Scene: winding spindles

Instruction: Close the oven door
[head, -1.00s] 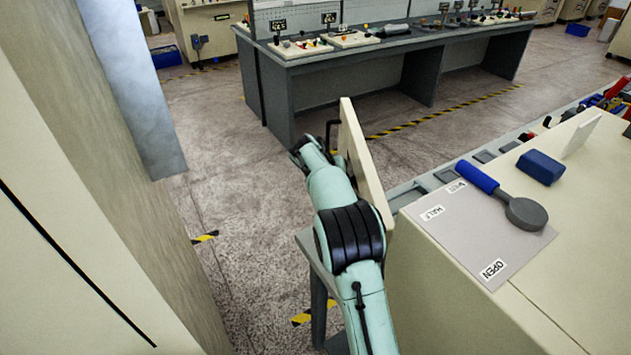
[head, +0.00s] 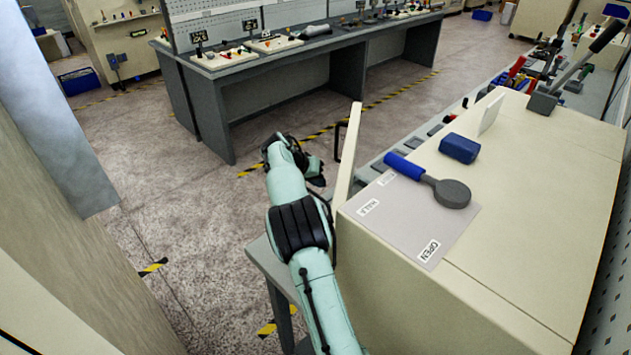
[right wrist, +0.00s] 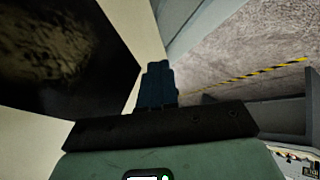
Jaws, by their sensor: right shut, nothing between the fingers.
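The oven is the large cream box (head: 570,190) at the right in the head view. Its cream door (head: 346,160) stands open, seen nearly edge-on and jutting from the box's near left corner. A dark handle (head: 338,141) is on the door's left face. My right gripper (head: 316,172) is shut and empty, just left of the door; contact cannot be told. In the right wrist view its dark fingers (right wrist: 157,84) lie before a cream surface with a dark area (right wrist: 60,65). My left gripper is not in view.
A plate with OPEN and HALF labels (head: 408,232) and a blue-handled lever (head: 425,178) lie on the oven top, near a blue block (head: 459,148). A grey bench (head: 240,72) stands behind. Open floor (head: 150,180) lies left of my arm.

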